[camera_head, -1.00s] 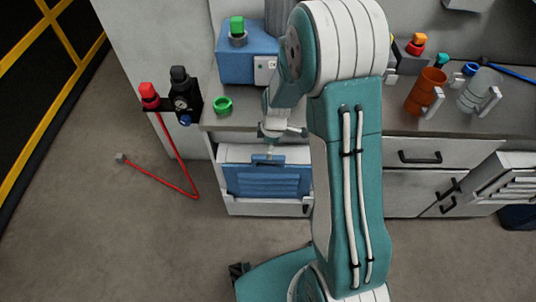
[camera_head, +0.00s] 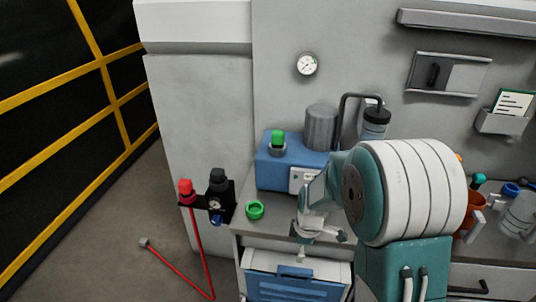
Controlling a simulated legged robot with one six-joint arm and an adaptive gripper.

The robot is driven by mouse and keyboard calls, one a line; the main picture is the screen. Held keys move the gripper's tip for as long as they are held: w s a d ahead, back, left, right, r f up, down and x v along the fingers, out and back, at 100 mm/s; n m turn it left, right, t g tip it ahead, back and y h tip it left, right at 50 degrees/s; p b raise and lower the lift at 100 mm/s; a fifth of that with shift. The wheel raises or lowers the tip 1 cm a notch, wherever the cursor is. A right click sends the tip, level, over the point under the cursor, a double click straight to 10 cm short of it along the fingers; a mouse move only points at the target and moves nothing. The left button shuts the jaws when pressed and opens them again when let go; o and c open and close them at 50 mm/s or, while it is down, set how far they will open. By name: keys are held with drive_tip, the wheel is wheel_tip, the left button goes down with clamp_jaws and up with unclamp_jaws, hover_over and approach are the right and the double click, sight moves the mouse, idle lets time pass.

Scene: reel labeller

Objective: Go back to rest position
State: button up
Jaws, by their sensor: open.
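My gripper (camera_head: 318,232) is in the middle of the head view, in front of the bench edge and above the blue-fronted drawer. Its fingers are apart, and I see nothing between them. My teal and white arm (camera_head: 405,195) fills the lower right of the view and hides part of the bench. No object is seen in my grasp.
A black regulator (camera_head: 220,200) and red valve (camera_head: 186,190) are on the left. Cups (camera_head: 518,215) stand at right. Yellow-barred fencing (camera_head: 100,65) is far left.

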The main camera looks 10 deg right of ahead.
drive_tip(key=s+r+m+t, duration=0.5)
drive_tip(key=s+r+m, duration=0.9)
drive_tip(key=s+r, duration=0.6)
wheel_tip(320, 180, up, 3)
drive_tip(key=shift+s+a+f+h, duration=0.15)
drive_tip(key=shift+s+a+h, duration=0.1)
drive_tip(key=shift+a+h, duration=0.2)
idle(1.3)
